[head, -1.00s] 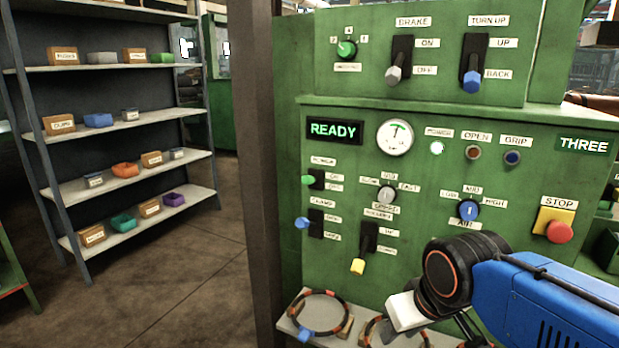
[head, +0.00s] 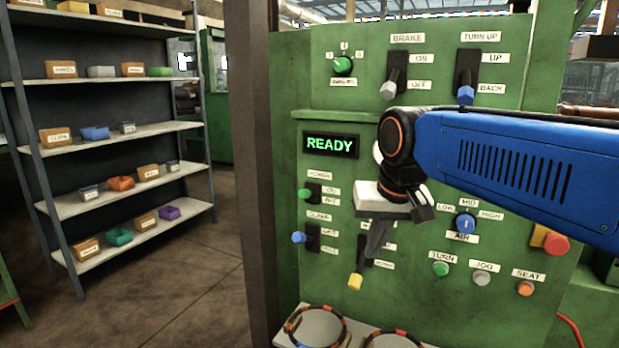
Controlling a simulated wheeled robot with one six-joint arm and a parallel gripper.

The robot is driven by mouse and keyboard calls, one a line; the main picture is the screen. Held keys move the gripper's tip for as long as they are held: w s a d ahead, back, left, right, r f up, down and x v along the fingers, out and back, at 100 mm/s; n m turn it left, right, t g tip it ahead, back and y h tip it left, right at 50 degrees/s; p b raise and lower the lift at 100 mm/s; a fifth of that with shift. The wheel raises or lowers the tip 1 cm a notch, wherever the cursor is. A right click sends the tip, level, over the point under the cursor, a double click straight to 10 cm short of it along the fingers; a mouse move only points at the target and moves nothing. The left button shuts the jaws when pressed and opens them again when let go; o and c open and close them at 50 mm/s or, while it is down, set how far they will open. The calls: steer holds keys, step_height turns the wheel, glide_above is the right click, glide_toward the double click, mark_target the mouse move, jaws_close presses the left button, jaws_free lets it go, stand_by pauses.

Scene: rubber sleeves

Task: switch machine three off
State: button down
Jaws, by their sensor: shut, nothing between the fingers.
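The green machine panel (head: 340,275) fills the right of the head view. Its display (head: 331,144) reads READY in green. At the panel's left, a switch with a green-tipped lever (head: 304,195) sits on a black plate beside ON and OFF labels; the label above looks like POWER. I cannot tell its position surely. A blue-tipped lever (head: 299,237) is just below it. My gripper (head: 373,252) is shut and empty, in front of the panel to the right of and below the green lever, apart from it. My arm hides the gauge, the lamps and the THREE sign.
A yellow-tipped lever (head: 355,281) is below my gripper. The red stop button (head: 556,243) is partly behind my arm. Several buttons line the lower right. Ringed sleeves (head: 316,325) lie on a ledge below. A brown post (head: 252,170) stands left of the panel, with shelves beyond.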

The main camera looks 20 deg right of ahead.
steer(key=w+a+r+m, duration=0.1)
steer(key=w+r+m, duration=0.1)
steer(key=w+r, duration=0.4)
steer(key=w+a+r+m+g, duration=0.1)
steer(key=w+r, duration=0.6)
steer(key=w, duration=0.3)
steer(key=w+a+r+m, duration=0.1)
steer(key=w+r+m, duration=0.1)
steer(key=w+r, duration=0.4)
steer(key=shift+w+a+r+m, duration=0.15)
steer(key=shift+w+a+r, duration=0.05)
steer(key=shift+w, duration=0.25)
steer(key=shift+w+a+r+m, duration=0.15)
steer(key=shift+w+a+r, duration=0.05)
steer(key=shift+w, duration=0.25)
glide_toward(307, 195)
steer(key=w+d, duration=0.3)
steer(key=shift+d+f, duration=0.1)
steer(key=shift+f, duration=0.2)
steer(key=f, duration=0.1)
steer(key=a+f, duration=0.1)
steer(key=f, duration=0.1)
steer(key=shift+w+a, duration=0.2)
steer(key=shift+a, duration=0.1)
steer(key=shift+w+a+f, duration=0.1)
steer(key=shift+a+f, duration=0.2)
steer(key=shift+f, duration=0.25)
